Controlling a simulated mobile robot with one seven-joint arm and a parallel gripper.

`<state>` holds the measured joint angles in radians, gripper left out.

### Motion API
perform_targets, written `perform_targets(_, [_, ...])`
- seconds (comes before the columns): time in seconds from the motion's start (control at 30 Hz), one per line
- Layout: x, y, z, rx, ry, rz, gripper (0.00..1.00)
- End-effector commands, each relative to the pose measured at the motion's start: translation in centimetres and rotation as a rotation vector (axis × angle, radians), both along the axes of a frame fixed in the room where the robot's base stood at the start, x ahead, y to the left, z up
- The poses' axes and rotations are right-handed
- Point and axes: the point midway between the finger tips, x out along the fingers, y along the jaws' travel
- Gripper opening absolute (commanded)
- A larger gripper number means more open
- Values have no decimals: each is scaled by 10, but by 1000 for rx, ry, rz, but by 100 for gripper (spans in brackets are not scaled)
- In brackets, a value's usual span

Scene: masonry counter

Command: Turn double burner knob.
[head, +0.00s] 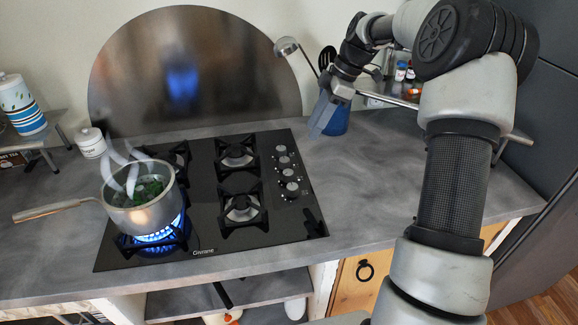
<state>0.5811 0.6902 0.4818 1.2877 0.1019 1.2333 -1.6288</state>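The black gas cooktop (213,228) is set into the grey counter. A column of several round silver knobs (287,172) runs along its right side; I cannot tell which one belongs to the double burner. A dark shape (311,222) sits below them near the front right corner. The front left burner (155,240) burns with a blue flame under a steaming pot (142,210). My gripper (320,118) points down, behind and to the right of the knobs, apart from them. Its fingers overlap the blue container in the picture, so their opening is unclear.
A blue utensil container (340,122) stands close behind my gripper, with a ladle (287,46) leaning out. A shelf with small jars (401,72) is at the back right. The pot's handle (56,210) sticks out left. The counter right of the cooktop (375,180) is clear.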

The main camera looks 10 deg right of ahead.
Motion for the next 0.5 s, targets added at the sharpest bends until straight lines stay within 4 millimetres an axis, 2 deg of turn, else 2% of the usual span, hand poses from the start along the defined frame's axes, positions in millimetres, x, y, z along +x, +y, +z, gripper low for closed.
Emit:
perform_targets(0.17, [1,11,-25,-1,3,1,35])
perform_targets(0.5, [5,40,-95,-1,5,2,35])
